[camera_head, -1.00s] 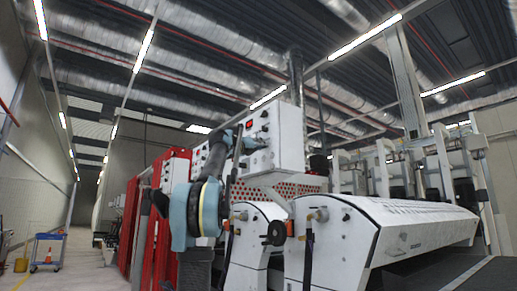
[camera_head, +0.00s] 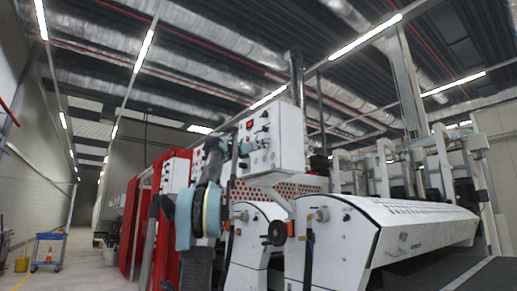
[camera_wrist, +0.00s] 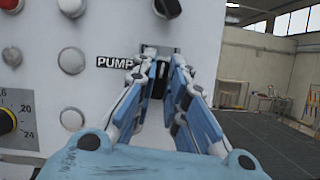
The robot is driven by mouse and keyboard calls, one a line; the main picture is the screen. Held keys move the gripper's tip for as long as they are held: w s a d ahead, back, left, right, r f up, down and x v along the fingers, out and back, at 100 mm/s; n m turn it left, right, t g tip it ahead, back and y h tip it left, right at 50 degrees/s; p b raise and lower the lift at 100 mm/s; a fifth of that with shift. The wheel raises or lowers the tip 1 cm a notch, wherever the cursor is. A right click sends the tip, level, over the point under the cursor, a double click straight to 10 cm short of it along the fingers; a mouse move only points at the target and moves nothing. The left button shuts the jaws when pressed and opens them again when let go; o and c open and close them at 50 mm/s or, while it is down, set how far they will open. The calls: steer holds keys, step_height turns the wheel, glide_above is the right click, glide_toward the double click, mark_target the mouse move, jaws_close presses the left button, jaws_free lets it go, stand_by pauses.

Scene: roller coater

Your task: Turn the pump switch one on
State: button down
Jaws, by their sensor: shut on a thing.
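The white control box (camera_head: 276,138) stands above the machine, and its panel fills the left of the wrist view (camera_wrist: 100,25). A black "PUMP" label (camera_wrist: 115,62) is on it. Just right of the label is a dark switch (camera_wrist: 158,80), partly hidden by my fingers. My gripper (camera_wrist: 161,66) is at the panel with its blue fingers on both sides of the switch, shut on it. Whether the switch is turned on cannot be told. In the head view my gripper (camera_head: 242,150) is small at the box's left edge.
Other controls near the label include white buttons (camera_wrist: 71,61), a red button (camera_wrist: 10,5) and a yellow-black dial (camera_wrist: 6,122). Below the box are white machine covers (camera_head: 335,235) and a black handwheel (camera_head: 276,232). Floor at the far left is mostly clear, with a blue cart (camera_head: 48,250).

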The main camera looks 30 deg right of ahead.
steer(key=shift+w+m+g+y, duration=0.15)
steer(key=shift+m+g, duration=0.7)
steer(key=shift+m, duration=0.8)
steer(key=shift+w+m+g+y, duration=0.15)
steer(key=shift+m+g, duration=0.7)
steer(key=shift+m, duration=0.8)
steer(key=shift+s, duration=0.1)
steer(key=c, duration=1.6)
jaws_free()
steer(key=v, duration=1.2)
